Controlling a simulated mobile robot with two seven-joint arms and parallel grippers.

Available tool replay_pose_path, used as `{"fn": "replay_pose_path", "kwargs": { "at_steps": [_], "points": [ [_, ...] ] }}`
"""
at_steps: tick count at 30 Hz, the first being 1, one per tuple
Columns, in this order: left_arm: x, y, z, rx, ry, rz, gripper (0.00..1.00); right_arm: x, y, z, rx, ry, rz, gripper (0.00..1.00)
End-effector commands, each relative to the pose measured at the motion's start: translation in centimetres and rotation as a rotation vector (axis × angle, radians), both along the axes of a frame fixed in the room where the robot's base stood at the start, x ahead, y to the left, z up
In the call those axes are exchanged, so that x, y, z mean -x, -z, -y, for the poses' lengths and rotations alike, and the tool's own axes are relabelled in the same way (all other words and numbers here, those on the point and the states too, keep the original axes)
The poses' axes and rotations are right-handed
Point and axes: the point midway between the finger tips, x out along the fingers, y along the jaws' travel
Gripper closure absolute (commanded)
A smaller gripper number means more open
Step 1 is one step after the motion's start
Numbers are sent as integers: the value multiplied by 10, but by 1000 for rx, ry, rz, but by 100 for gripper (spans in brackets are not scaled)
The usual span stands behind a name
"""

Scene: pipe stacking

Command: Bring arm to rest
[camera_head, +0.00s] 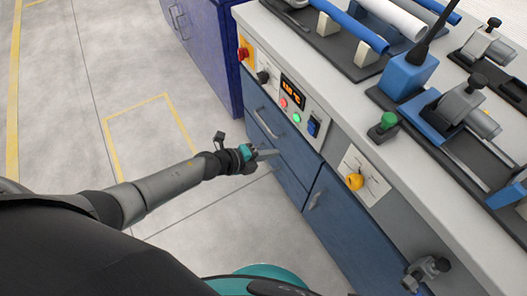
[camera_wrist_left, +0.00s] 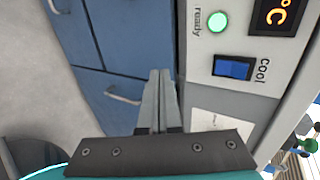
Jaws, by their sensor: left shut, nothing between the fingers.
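My left arm comes in from the left in the head view. My left gripper (camera_head: 268,154) is in front of the bench's blue drawers, below the control panel. Its two grey fingers are together with nothing between them. In the left wrist view the shut fingers (camera_wrist_left: 160,78) point toward the bench front, beside the blue "cool" switch (camera_wrist_left: 233,67). My right gripper is not in view.
The bench (camera_head: 335,110) bears a blue pipe (camera_head: 350,28), a white pipe (camera_head: 395,17) and blue clamping devices (camera_head: 408,74). A yellow knob (camera_head: 354,181) and a grey fitting (camera_head: 425,272) stick out from its front. The floor (camera_head: 60,110) at left is clear.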

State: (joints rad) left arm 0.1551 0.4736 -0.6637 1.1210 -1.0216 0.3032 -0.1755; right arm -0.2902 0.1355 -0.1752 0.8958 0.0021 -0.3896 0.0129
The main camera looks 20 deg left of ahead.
Motion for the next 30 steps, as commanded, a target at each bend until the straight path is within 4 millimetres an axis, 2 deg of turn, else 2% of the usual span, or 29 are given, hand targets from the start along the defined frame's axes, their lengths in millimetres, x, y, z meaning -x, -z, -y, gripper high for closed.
{"fn": "replay_pose_path", "kwargs": {
  "at_steps": [9,22,26,28,30],
  "points": [
    [16,-12,-13,-1,0,0,100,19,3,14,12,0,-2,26],
    [19,-12,-17,6,-13,-8,100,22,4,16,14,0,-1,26],
    [23,4,-31,72,-154,-81,100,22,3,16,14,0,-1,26],
    [31,24,-47,138,-311,-163,100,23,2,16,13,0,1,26],
    [50,51,-68,220,-515,-274,100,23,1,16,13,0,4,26]
  ]
}}
